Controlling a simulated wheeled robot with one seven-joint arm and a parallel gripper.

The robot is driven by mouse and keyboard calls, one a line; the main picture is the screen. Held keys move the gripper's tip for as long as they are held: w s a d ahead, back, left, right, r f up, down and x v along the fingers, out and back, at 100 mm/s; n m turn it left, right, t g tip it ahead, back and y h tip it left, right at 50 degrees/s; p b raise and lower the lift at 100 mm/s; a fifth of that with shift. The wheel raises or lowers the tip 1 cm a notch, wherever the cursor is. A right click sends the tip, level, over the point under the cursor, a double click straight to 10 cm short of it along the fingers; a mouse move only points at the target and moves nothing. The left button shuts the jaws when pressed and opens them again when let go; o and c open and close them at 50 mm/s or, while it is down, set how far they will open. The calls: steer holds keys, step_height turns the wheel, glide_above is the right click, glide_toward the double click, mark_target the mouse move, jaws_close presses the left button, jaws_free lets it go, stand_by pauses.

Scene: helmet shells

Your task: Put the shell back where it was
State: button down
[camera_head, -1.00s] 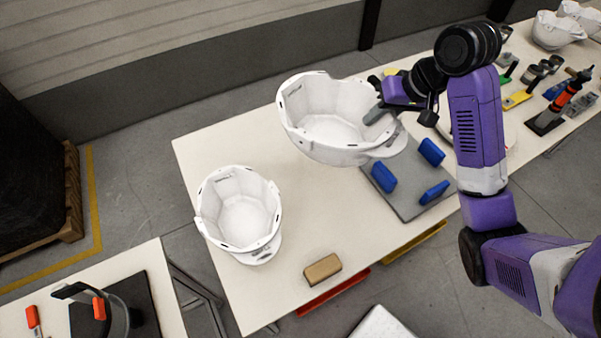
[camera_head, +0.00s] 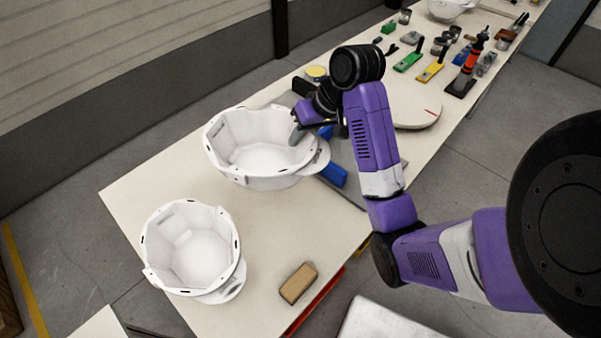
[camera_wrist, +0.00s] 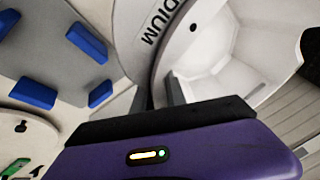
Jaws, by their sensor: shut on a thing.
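A white helmet shell (camera_head: 262,150) is held open side up above the table in the head view. My gripper (camera_head: 300,132) is shut on its right rim, near the brim. The held shell also fills the upper right of the wrist view (camera_wrist: 215,45), with the letters "DIUM" on its wall. A second white shell (camera_head: 195,250) sits open side up on the table at the front left. A grey board with blue blocks (camera_head: 333,175) lies partly hidden under the held shell and my arm; it shows more fully in the wrist view (camera_wrist: 45,50).
A tan block (camera_head: 298,284) lies near the table's front edge, right of the second shell. A round white disc (camera_head: 412,108) and several tools, including a red and black one (camera_head: 467,70), stand farther right. The table (camera_head: 130,190) is bare at its left end.

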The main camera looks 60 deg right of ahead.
step_height(320, 180, down, 12)
steer(key=b, duration=0.1)
steer(key=shift+r+b, duration=0.25)
steer(key=shift+b, duration=0.1)
steer(key=shift+f, duration=0.15)
steer(key=c, duration=1.3)
jaws_free()
steer(key=shift+c, duration=0.2)
steer(key=p+v, duration=0.4)
steer(key=v, duration=0.8)
steer(key=shift+p, duration=0.4)
steer(key=shift+d, duration=0.1)
